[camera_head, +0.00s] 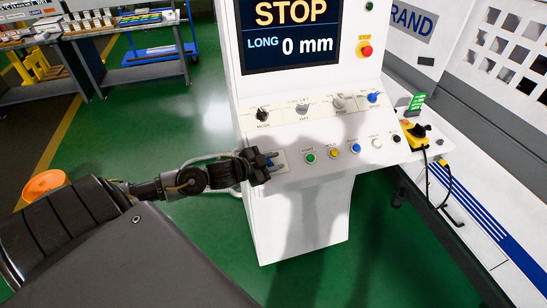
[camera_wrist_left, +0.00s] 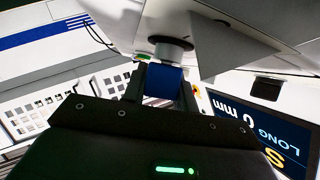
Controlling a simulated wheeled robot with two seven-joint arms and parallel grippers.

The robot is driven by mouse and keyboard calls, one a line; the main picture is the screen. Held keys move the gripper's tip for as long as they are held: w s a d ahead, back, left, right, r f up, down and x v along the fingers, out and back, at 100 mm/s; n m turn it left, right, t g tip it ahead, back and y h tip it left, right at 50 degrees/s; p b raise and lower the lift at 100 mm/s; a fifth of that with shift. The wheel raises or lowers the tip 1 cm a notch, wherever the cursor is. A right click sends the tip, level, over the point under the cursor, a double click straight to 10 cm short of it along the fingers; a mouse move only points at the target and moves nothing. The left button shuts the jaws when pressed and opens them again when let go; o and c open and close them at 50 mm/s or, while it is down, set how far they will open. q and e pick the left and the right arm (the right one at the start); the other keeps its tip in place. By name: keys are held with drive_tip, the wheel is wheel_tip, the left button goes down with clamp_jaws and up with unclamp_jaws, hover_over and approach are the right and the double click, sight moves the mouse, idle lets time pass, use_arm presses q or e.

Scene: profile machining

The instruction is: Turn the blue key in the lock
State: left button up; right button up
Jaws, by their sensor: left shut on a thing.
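My left gripper (camera_head: 266,166) is at the lower left corner of the white control console's sloped panel. In the left wrist view its two fingers stand on either side of the blue key (camera_wrist_left: 162,80), and it is shut on the key. The key sits at the round grey lock (camera_wrist_left: 172,50) on the panel. In the head view the gripper largely covers the key and lock. The key's angle is hard to read. My right gripper is not in view.
The white console (camera_head: 300,220) has a screen (camera_head: 290,30) reading STOP and 0 mm. Knobs and several coloured buttons (camera_head: 333,152) lie just right of the gripper. A yellow pendant (camera_head: 415,135) sits at the right edge. Green floor is open to the left.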

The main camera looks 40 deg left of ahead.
use_arm(q)
drive_tip(key=shift+r+m+p, duration=0.25)
drive_tip(key=shift+m+p, duration=0.05)
drive_tip(key=shift+p, duration=0.1)
drive_tip(key=shift+m+g+h, duration=0.3)
drive_tip(key=shift+g+h, duration=0.1)
drive_tip(key=shift+w+f+m+h, duration=0.1)
drive_tip(key=shift+f+m+h, duration=0.1)
drive_tip(key=shift+m+h, duration=0.15)
drive_tip(key=o, duration=1.1)
drive_tip(key=shift+d+f, duration=0.1)
drive_tip(key=shift+d, duration=0.05)
